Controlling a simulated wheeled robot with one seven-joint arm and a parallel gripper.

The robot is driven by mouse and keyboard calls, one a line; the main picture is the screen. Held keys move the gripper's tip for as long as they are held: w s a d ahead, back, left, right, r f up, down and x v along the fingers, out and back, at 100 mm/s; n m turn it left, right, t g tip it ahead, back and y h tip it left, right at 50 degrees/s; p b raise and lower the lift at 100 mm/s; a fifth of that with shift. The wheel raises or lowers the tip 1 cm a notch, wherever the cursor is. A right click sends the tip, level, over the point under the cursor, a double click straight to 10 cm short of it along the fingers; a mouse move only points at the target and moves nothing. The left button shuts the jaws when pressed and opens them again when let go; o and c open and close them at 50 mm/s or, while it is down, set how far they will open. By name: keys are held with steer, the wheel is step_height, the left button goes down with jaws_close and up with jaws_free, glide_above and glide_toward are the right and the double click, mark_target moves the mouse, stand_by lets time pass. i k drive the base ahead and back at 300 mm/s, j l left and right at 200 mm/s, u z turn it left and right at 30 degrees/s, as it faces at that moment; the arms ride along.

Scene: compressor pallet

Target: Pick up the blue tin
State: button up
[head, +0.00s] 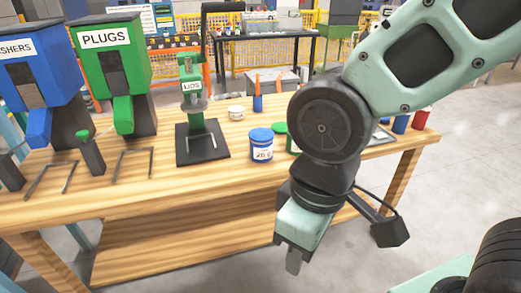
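The blue tin (261,145) stands upright on the wooden workbench (170,192), near the middle of its front half. It has a blue lid and a white label. My gripper (293,262) hangs in front of the bench edge, below and to the right of the tin, pointing down. It is apart from the tin. Only one finger shows clearly, so I cannot tell whether it is open or shut. A green-lidded tin (280,128) stands just right of the blue tin, partly hidden by my arm.
A green LIDS press (193,85) on a black base stands left of the tin. Blue WASHERS (28,62) and green PLUGS (108,60) dispensers stand further left. A small white pot (236,112) is behind the tin. Red (420,119) and blue cups (400,124) stand right. Bare wood lies in front.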

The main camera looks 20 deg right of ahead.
mark_target(259, 153)
steer(key=i+l, duration=0.1)
steer(key=l, duration=0.25)
steer(key=i+l, duration=0.1)
steer(key=l, duration=0.3)
steer(key=i+l, duration=0.15)
steer(key=l, duration=0.2)
steer(key=l+u, duration=0.1)
steer(key=u, duration=0.3)
steer(key=l+u, duration=0.1)
steer(key=u, duration=0.35)
steer(key=l+u, duration=0.1)
steer(key=u, duration=0.3)
steer(key=l+u, duration=0.1)
steer(key=u, duration=0.3)
